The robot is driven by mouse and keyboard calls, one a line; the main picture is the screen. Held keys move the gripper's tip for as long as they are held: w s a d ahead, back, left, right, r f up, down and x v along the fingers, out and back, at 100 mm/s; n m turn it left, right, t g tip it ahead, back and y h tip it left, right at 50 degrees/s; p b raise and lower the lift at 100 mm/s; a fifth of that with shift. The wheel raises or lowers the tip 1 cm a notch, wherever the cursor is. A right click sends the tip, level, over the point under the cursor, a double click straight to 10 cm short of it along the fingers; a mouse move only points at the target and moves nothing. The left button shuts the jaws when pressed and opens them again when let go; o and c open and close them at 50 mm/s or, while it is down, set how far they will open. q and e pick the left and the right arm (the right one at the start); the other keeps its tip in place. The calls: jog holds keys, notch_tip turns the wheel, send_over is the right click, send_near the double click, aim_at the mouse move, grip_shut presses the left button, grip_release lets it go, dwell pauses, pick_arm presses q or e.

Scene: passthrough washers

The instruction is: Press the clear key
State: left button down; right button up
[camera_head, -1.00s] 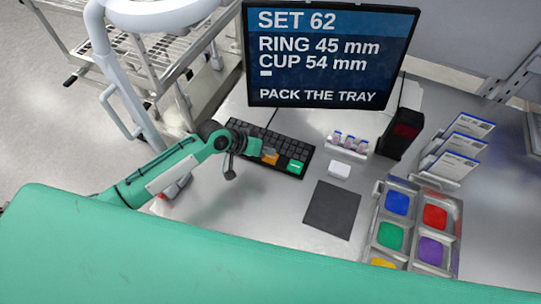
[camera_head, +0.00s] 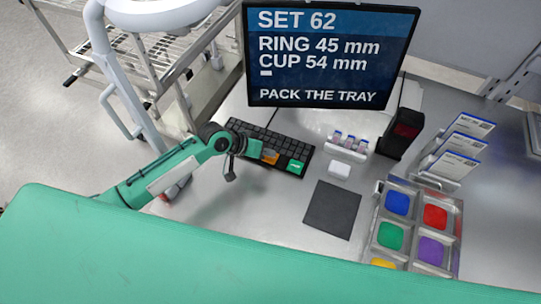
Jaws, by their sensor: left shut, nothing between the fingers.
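A black keyboard (camera_head: 262,136) lies on the metal table below the monitor. It has an orange key (camera_head: 270,157) and a green key (camera_head: 295,166) near its front right; their labels are too small to read. My left gripper (camera_head: 258,149) is shut and empty, at the keyboard beside the orange key. I cannot tell whether its tip touches the key. The monitor (camera_head: 331,52) reads "SET 62, RING 45 mm, CUP 54 mm, PACK THE TRAY". My right gripper is not in view.
A rack of small vials (camera_head: 347,146), a white block (camera_head: 339,168) and a dark mat (camera_head: 332,209) lie right of the keyboard. A black device (camera_head: 401,133), a tray of coloured pads (camera_head: 378,218) and several upright cards (camera_head: 456,165) stand further right.

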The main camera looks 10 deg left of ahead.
aim_at(267, 158)
pick_arm(q)
jog(key=shift+f, duration=0.5)
dwell(0.5)
jog(key=shift+r, duration=0.1)
jog(key=shift+r+p, duration=0.7)
jog(key=shift+r, duration=0.1)
notch_tip(267, 158, up, 5)
jog(key=p, duration=0.5)
jog(key=shift+r, duration=0.1)
dwell(0.3)
dwell(0.5)
